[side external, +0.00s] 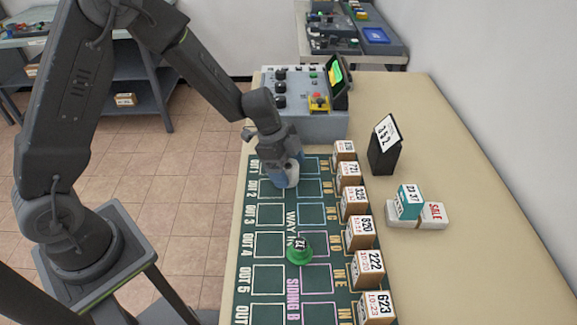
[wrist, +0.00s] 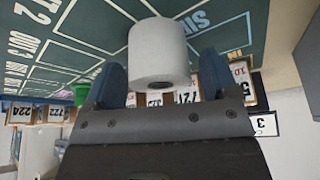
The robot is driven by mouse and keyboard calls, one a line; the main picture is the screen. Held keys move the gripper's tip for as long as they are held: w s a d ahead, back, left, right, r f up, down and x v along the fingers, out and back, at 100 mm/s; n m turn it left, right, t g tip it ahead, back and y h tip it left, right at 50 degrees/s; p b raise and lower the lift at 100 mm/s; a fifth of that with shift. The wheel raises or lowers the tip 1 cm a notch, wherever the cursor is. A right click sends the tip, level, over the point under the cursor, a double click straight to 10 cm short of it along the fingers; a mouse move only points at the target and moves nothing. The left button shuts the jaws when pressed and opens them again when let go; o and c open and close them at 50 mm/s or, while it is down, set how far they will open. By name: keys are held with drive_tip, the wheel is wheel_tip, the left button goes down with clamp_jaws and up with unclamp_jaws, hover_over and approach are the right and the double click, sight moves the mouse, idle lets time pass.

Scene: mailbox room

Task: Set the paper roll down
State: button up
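The paper roll (wrist: 158,50) is white and upright, between the two blue fingers of my gripper (wrist: 160,75). Its end hole faces the wrist camera. In the side view my gripper (side external: 287,175) is low over the far end of the green board (side external: 272,196), around the top squares. The white roll (side external: 292,171) is partly covered by the gripper there. Whether its base touches the board is hidden.
A green stamp-like object (side external: 299,250) stands mid-board. Several numbered boxes (side external: 354,203) line the board's right edge. A control box (side external: 310,122) stands just behind my gripper.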

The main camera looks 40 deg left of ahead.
drive_tip(key=v, duration=1.1)
drive_tip(key=s+r+n+t+y, duration=0.1)
drive_tip(key=s+r+n, duration=0.3)
drive_tip(key=s, duration=0.3)
drive_tip(key=s+a+r+n+t+y, duration=0.1)
drive_tip(key=s+r+n+y, duration=0.1)
drive_tip(key=s+r+n, duration=0.2)
drive_tip(key=s+r+n+t+y, duration=0.1)
drive_tip(key=s+r+n, duration=0.3)
drive_tip(key=s, duration=0.6)
drive_tip(key=shift+a+r+n+t, duration=0.25)
drive_tip(key=shift+n+t, duration=0.35)
drive_tip(key=shift+n, duration=0.6)
drive_tip(key=shift+s, duration=0.1)
